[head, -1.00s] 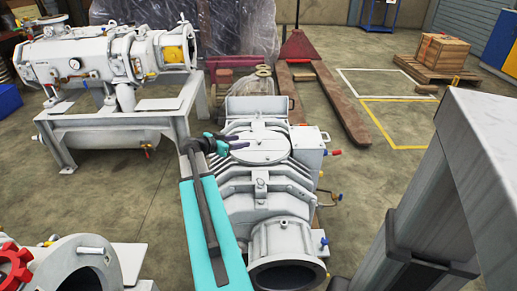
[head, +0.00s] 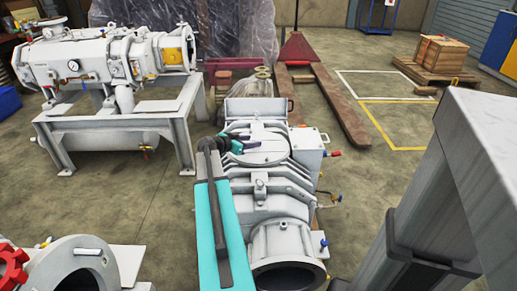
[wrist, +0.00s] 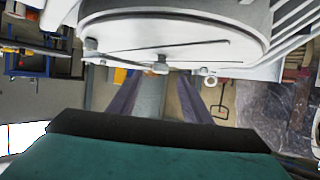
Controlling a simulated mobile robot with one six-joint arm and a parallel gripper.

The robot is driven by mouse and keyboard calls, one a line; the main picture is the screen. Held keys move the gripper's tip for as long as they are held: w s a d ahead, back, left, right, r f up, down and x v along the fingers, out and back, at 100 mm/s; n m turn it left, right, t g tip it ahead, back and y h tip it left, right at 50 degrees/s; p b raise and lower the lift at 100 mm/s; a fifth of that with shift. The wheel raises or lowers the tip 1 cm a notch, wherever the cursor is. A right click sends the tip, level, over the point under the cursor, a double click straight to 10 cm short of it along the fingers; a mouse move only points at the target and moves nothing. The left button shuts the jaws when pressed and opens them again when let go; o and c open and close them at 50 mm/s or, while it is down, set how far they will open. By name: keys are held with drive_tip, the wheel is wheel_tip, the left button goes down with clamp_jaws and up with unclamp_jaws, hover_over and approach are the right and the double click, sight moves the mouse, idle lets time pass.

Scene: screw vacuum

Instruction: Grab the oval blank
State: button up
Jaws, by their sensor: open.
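The oval blank (head: 268,153) is a pale grey, round-edged plate lying flat on top of the white pump in the middle of the head view. In the wrist view its rim and face (wrist: 175,28) fill the top, with thin dark bars and a small knob along the near side. My gripper (head: 245,144) is at the left side of the blank in the head view and partly covers it. In the wrist view its two fingers (wrist: 160,98) are apart with nothing held between them. I cannot tell whether they touch the blank.
The ribbed white pump (head: 262,200) stands under the blank, with a round flange (head: 290,268) at its front. Another white machine (head: 105,60) stands on a frame at the left. A pallet jack (head: 340,110) lies behind. Open floor (head: 400,160) is at the right.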

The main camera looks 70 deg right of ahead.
drive_tip(key=shift+d+f, duration=0.1)
drive_tip(key=shift+d, duration=0.05)
drive_tip(key=shift+b+x, duration=0.35)
drive_tip(key=shift+x, duration=2.25)
drive_tip(key=shift+f, duration=0.15)
drive_tip(key=shift+c, duration=0.6)
clamp_jaws()
